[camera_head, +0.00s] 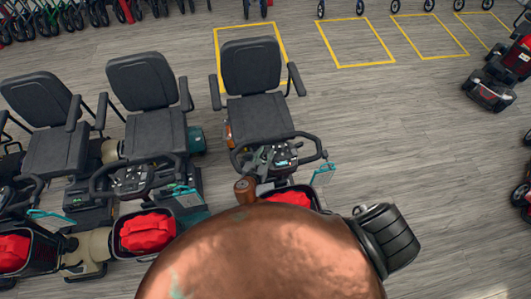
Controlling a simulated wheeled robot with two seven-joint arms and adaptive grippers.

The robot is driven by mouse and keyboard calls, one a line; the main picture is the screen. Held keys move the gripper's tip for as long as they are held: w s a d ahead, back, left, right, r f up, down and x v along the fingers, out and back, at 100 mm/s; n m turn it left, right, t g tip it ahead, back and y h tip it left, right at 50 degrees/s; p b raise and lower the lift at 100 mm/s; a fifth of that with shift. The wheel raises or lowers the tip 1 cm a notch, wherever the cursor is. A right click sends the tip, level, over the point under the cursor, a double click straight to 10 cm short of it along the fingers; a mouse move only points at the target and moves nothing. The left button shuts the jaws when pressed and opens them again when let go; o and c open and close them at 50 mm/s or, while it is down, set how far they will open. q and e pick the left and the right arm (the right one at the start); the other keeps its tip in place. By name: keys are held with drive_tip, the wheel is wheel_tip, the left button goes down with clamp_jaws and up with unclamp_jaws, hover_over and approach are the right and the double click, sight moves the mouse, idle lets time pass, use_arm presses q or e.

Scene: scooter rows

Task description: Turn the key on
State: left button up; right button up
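The nearest scooter with a free front is the one in the middle, with a black seat (258,95) and a dark control console (285,155) between its looped handlebars. A small lit display shows on the console. The key is too small or hidden to make out. My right gripper (266,165) appears as small dark parts at the console's near left side, just past a brown arm link. Its fingers blend into the dark console, so I cannot tell their opening or whether they touch anything. My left gripper is not in view.
Two more scooters (142,85) (45,130) stand close on the left, with red bags (147,232) in their front baskets. A red scooter (500,72) stands at the far right. Yellow floor outlines (356,42) lie behind.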

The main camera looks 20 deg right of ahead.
drive_tip(key=shift+s+a, duration=0.1)
drive_tip(key=shift+a, duration=0.05)
drive_tip(key=v, duration=1.1)
drive_tip(key=shift+s+a+r, duration=0.25)
